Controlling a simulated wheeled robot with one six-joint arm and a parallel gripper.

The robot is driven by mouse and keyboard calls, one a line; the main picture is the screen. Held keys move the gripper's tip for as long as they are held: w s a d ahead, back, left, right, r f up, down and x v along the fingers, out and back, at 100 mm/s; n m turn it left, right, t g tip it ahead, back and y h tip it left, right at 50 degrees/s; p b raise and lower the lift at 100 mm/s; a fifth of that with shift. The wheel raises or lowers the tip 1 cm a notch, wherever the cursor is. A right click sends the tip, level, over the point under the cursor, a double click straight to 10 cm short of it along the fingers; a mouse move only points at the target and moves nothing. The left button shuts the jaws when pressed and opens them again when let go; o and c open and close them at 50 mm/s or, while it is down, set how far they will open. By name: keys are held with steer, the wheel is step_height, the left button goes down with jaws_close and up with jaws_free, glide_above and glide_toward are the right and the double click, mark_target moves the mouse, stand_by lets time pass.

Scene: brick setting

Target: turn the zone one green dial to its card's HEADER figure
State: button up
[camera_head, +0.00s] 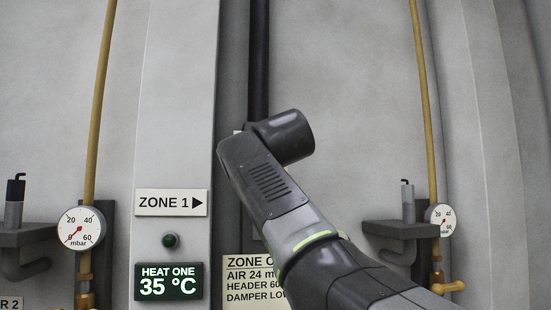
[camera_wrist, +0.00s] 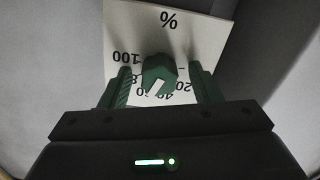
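In the wrist view the green dial (camera_wrist: 158,72) sits on a white plate (camera_wrist: 192,32) marked % with figures around it, 100 at the left and 20 at the right. Its white pointer line slants down and left, towards the partly covered 60. My gripper (camera_wrist: 160,88) is open, one finger on each side of the dial, with gaps visible. The zone one card (camera_head: 240,276) in the head view reads AIR 24, HEADER 60, DAMPER LOW; my arm covers its right part. The dial and fingers are hidden in the head view.
A ZONE 1 sign (camera_head: 171,203) points right, above a small green lamp (camera_head: 170,241) and a display (camera_head: 168,282) reading HEAT ONE 35 °C. Gauges on yellow pipes stand left (camera_head: 81,229) and right (camera_head: 440,220). A grey bracket (camera_head: 398,229) juts out beside the right gauge.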

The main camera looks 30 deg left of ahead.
steer(key=b+v, duration=0.3)
steer(key=v, duration=1.1)
steer(key=shift+b, duration=0.3)
steer(key=shift+w+a, duration=0.15)
steer(key=p+x, duration=0.3)
steer(key=x, duration=1)
steer(key=shift+w+a+p, duration=0.15)
steer(key=shift+w+p, duration=0.05)
steer(key=shift+p, duration=0.1)
steer(key=shift+s, duration=0.1)
